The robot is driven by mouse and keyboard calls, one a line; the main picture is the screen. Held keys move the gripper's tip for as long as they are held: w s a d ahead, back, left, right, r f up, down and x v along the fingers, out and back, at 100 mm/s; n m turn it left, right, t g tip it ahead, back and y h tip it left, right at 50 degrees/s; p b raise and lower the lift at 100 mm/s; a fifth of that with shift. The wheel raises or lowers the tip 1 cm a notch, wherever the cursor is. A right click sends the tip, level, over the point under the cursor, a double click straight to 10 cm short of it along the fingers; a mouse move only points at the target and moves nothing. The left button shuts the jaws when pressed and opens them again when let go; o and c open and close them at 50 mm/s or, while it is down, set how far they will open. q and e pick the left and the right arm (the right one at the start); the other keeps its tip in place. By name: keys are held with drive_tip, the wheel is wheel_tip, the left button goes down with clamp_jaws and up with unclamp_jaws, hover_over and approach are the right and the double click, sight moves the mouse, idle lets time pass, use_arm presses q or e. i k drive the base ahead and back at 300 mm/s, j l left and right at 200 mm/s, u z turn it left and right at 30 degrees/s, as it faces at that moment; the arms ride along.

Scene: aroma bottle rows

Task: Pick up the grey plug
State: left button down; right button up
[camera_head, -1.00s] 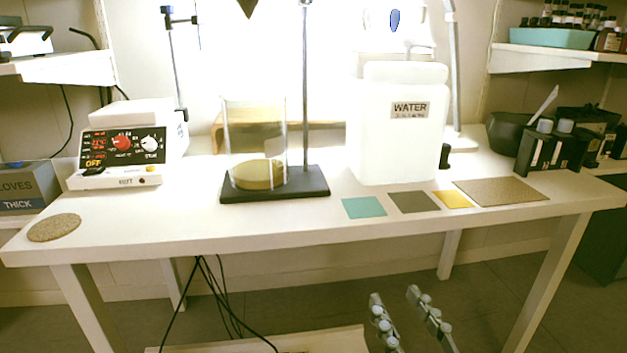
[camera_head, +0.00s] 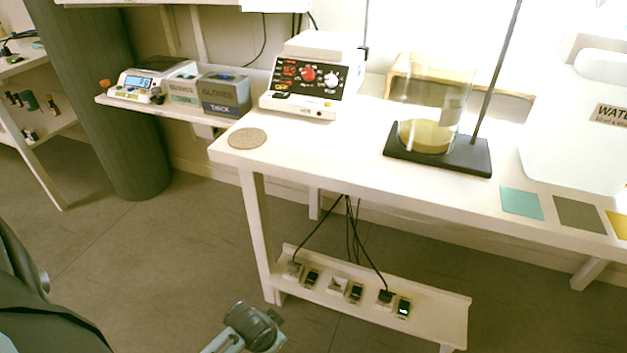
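A low white power strip board (camera_head: 455,322) lies under the table, with several sockets and plugs along it. Black cables run down to plugs at its left end (camera_head: 292,270) and towards its right end (camera_head: 386,297). The plugs are small, and I cannot tell for sure which one is the grey plug. A grey and dark jointed end of my arm, seemingly my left gripper (camera_head: 254,326), shows at the bottom edge, in front of and left of the board. Its fingers are not clear, and it touches no plug. My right gripper is not in view.
The white table (camera_head: 330,165) stands above the board, its left leg (camera_head: 258,235) close to the board's left end. A dark round column (camera_head: 100,100) stands at the left. The floor (camera_head: 150,260) left of the table is clear.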

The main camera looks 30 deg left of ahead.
sight(295, 265)
drive_tip(key=u, duration=1.15)
